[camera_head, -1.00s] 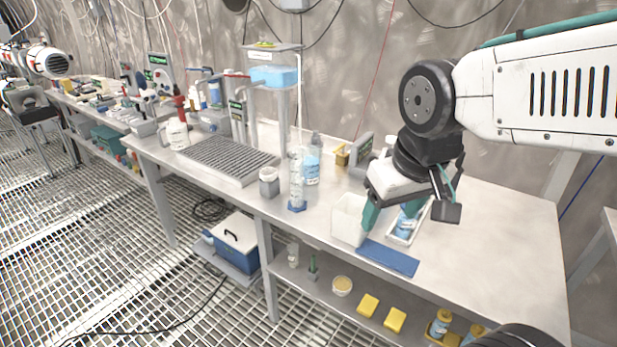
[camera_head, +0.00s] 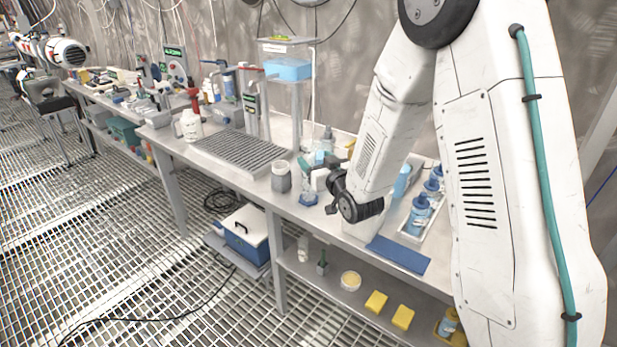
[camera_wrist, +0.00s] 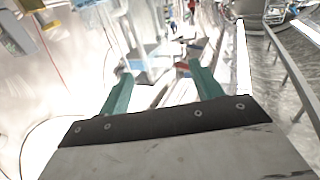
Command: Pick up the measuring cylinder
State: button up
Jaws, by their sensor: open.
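The measuring cylinder (camera_head: 308,199) stands upright on the bench, as far as its blue base shows in the head view. Its clear upper part is mostly hidden behind my gripper. My gripper (camera_wrist: 160,70) is open, its two green fingers spread apart with nothing seen held between them. In the head view it is at the cylinder's height, overlapping it in the picture. I cannot tell whether the fingers are around the cylinder or beside it. The cylinder does not show clearly in the washed-out wrist view.
A grey-white jar (camera_head: 281,177) stands just left of the cylinder. A slatted grey rack (camera_head: 238,150) lies farther left. A blue mat (camera_head: 398,255) lies at the front edge, and blue bottles (camera_head: 418,214) stand in a white tray at right.

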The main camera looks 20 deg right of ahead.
jog(key=w, duration=0.5)
jog(key=w+a, duration=0.1)
jog(key=w, duration=0.1)
jog(key=shift+w, duration=0.4)
jog(key=shift+c, duration=0.4)
jog(key=c, duration=1.3)
